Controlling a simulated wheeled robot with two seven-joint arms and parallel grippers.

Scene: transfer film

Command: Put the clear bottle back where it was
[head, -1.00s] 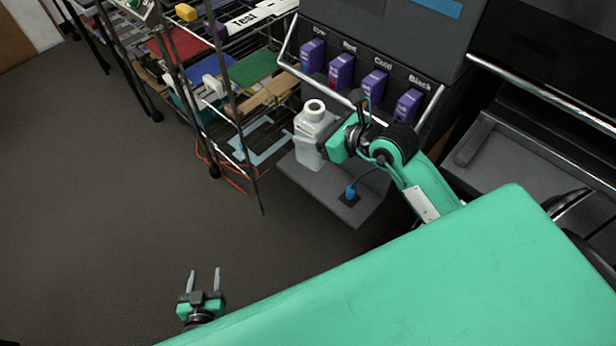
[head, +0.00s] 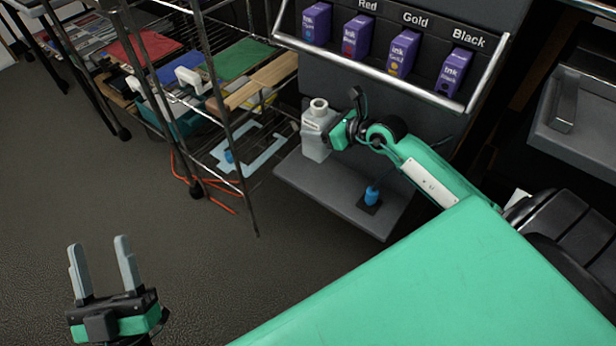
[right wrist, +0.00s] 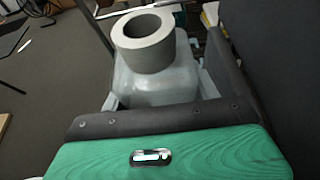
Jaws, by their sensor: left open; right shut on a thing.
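The clear bottle (head: 316,134) is whitish and translucent, with a wide grey-white neck ring. It is upright at the left end of the grey shelf (head: 345,190) below the ink boxes. My right gripper (head: 334,134) is shut on it from the right side. In the right wrist view the bottle (right wrist: 155,75) stands between the fingers, its open neck facing up. Whether its base touches the shelf is hard to tell. My left gripper (head: 100,268) is open and empty at the lower left, above the floor.
Purple ink boxes (head: 357,36) sit in a rack behind a metal rail (head: 380,66). A blue-capped connector (head: 371,196) stands on the shelf's right part. A wire rack (head: 232,130) with coloured sheets is to the left. The floor (head: 60,180) at left is clear.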

